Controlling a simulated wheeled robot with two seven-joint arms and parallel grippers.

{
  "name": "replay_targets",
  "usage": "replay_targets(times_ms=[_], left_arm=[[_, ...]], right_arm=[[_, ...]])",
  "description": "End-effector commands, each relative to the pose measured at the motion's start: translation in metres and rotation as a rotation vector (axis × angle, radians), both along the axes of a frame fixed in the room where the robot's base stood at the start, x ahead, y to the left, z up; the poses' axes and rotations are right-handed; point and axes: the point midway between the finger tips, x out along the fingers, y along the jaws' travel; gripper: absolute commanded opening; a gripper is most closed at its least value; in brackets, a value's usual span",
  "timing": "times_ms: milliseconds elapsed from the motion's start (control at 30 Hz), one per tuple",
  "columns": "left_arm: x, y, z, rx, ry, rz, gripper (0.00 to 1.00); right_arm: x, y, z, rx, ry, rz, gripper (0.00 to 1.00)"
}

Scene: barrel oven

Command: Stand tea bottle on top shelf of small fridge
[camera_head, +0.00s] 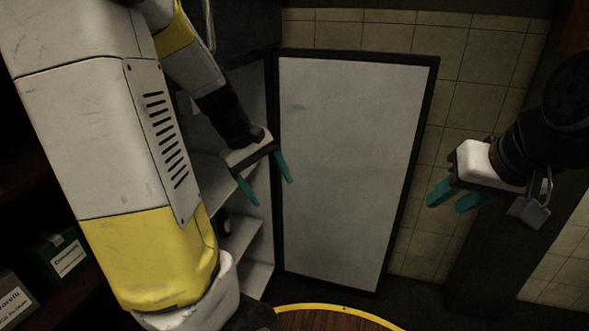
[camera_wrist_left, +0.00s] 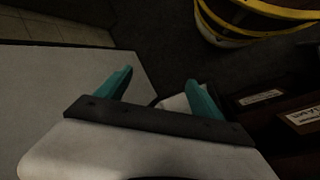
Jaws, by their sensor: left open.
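The small fridge stands open, with white shelves (camera_head: 243,236) partly hidden behind my left arm. Its pale, black-framed door (camera_head: 345,160) is swung out to the right. My left gripper (camera_head: 270,193) is open and empty in front of the shelves, beside the door's hinge side. Its two teal fingers also show spread apart in the left wrist view (camera_wrist_left: 160,88). My right gripper (camera_head: 446,206) is right of the door, and I see nothing held in it. A small dark object (camera_head: 224,223) shows on a lower shelf; I cannot tell whether it is the tea bottle.
A yellow-rimmed round wooden top (camera_head: 340,307) is at the bottom, below the door. Dark shelving with labelled boxes (camera_head: 62,257) stands at the left. A tiled wall (camera_head: 478,75) is behind.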

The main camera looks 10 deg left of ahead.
Motion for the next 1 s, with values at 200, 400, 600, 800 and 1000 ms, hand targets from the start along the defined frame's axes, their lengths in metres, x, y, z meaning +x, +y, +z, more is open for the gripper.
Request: replay_targets(times_ms=[200,400,600,800,1000], left_arm=[[-0.054,-0.042,0.064,0.113,-0.298,-0.340,0.77],[-0.095,-0.060,0.093,0.312,-0.498,-0.565,0.77],[-0.111,-0.065,0.101,0.422,-0.570,-0.655,0.77],[-0.112,-0.065,0.101,0.430,-0.576,-0.663,0.77],[-0.112,-0.065,0.101,0.428,-0.575,-0.661,0.75]], right_arm=[[0.000,0.000,0.000,0.000,0.000,0.000,0.36],[0.000,0.000,0.000,0.000,0.000,0.000,0.36],[0.000,0.000,0.000,0.000,0.000,0.000,0.36],[0.000,0.000,0.000,0.000,0.000,0.000,0.36],[0.000,0.000,0.000,0.000,0.000,0.000,0.36]])
